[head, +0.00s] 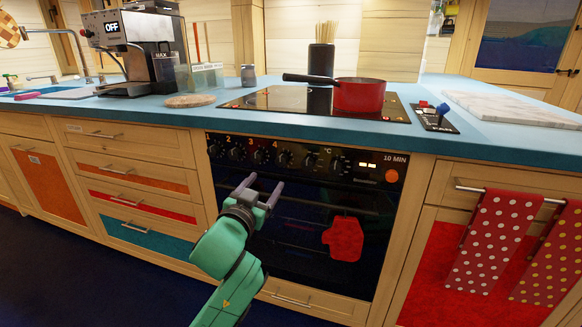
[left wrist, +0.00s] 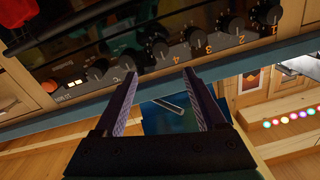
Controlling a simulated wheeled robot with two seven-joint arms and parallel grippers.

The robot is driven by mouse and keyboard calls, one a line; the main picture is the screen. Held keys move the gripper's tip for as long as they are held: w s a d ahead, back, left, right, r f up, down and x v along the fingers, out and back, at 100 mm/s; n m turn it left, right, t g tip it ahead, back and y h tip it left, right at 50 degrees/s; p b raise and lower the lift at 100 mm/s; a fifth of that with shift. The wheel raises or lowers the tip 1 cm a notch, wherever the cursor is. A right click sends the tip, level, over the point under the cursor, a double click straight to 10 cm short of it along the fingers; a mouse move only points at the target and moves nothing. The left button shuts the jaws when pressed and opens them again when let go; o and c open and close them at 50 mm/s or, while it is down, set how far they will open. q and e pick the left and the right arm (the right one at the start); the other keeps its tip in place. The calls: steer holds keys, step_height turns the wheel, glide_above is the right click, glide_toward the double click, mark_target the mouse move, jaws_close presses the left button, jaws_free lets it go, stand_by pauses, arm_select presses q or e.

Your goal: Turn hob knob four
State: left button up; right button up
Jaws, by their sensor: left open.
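Hob knob four (head: 284,159) is a black round knob on the black oven front, beside the orange numeral 4. It also shows in the left wrist view (left wrist: 157,48), where the panel appears upside down. My left gripper (head: 262,188) is open and empty, with its two fingers pointing up at the knob row from below. In the left wrist view, the fingertips (left wrist: 160,74) lie on either side of knob four's line, with the knob beyond them. I see no contact with the knob. My right gripper is in neither view.
Knob three (head: 260,157) and another black knob (head: 310,160) flank knob four closely. The blue counter (head: 440,140) overhangs the panel. A red pan (head: 359,95) stands on the hob above. A red mitt (head: 343,239) shows on the oven front, lower right of my gripper.

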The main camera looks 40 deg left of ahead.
mark_target(280, 163)
arm_select(q)
steer(key=b+x, duration=0.1)
steer(key=x, duration=1.1)
steer(key=shift+a, duration=0.15)
jaws_close()
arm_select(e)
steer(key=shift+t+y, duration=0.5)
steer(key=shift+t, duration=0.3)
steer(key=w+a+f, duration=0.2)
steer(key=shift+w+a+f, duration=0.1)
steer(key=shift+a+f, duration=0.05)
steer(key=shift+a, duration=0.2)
